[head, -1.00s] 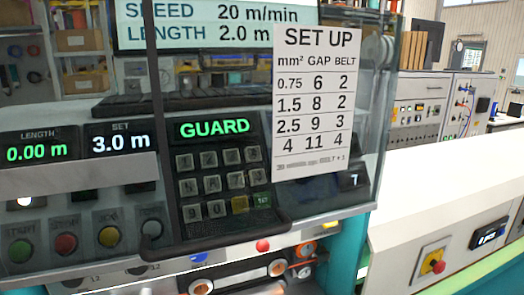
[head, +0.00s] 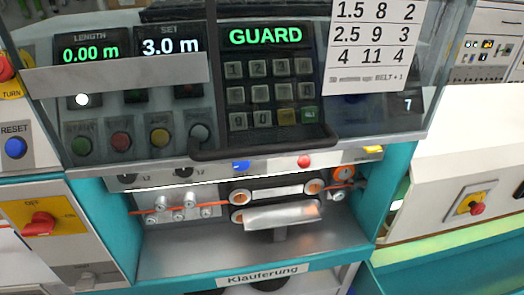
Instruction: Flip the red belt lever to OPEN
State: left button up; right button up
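A small red knob (head: 304,161) sits below the guard's lower edge, above the belt unit; it may be the end of the belt lever. I cannot make out a lever arm or an OPEN label. A blue knob (head: 240,164) is to its left. The belt unit (head: 275,194) has two belts with orange rollers, one above the other, in a recess. An orange cable (head: 150,211) passes through small straightening rollers on the left of the recess. Neither of my grippers is in view.
A transparent guard with a dark handle (head: 262,148) covers the keypad panel, and the display (head: 265,36) reads GUARD. A red rotary switch (head: 40,225) and a blue RESET button (head: 15,147) are at left. Another red knob on yellow (head: 476,208) is at right.

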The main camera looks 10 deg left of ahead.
aim_at(303, 162)
jog(key=k+j+z, duration=0.1)
jog(key=j, duration=0.35)
jog(key=k+j+z, duration=0.1)
jog(key=j, duration=0.35)
jog(key=k+j, duration=0.2)
jog(key=j, duration=0.25)
jog(key=k+j+z, duration=0.15)
jog(key=j, duration=0.3)
jog(key=k+j+z, duration=0.1)
jog(key=j, duration=0.3)
jog(key=k+j+z, duration=0.1)
jog(key=k+j, duration=0.4)
jog(key=j, duration=0.3)
jog(key=i+j+z, duration=0.05)
